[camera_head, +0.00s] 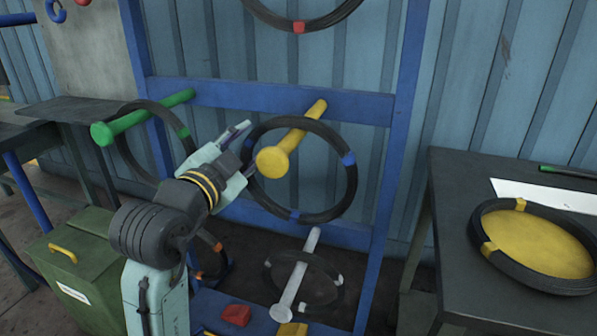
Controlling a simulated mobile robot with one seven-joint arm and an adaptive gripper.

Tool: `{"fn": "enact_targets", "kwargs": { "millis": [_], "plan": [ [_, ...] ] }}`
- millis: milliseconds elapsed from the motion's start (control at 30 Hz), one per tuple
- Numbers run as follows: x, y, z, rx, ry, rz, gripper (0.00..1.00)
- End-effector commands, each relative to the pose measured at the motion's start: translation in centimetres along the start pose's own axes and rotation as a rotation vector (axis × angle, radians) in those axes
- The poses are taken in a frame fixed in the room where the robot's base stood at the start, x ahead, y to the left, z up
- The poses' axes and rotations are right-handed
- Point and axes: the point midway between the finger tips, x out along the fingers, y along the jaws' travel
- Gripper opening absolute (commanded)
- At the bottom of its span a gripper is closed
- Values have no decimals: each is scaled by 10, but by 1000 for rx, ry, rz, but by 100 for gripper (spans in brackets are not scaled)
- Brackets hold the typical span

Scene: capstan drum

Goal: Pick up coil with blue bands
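The black coil with blue bands (349,185) hangs on the yellow peg (300,137) of the blue rack. Blue bands show at its right side and at its bottom. My gripper (246,150) is at the coil's left side. Its fingers are spread apart, one pointing up and right, the other lower beside the coil's left edge. The coil's left edge lies near or between the fingers; I cannot tell if they touch it. The peg's round yellow end sticks out just right of the gripper.
A green peg (145,116) holds a green-banded coil at left. A grey peg (297,275) with a white-banded coil is below. The blue rack post (392,130) stands right. A dark table (455,225) holds a yellow-banded coil (555,282). A green box (85,262) stands lower left.

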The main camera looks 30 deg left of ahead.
Motion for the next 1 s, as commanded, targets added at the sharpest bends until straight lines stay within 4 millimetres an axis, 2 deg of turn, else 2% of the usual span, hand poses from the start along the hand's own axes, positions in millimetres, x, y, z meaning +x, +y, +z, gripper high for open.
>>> {"fn": "enact_targets", "kwargs": {
  "millis": [400, 667, 1000],
  "plan": [
    [50, -4, -3, 0, -1, 1, 38],
    [53, -4, -2, 1, 0, -2, 38],
    [53, -3, -2, 1, 0, -1, 17]
  ]
}}
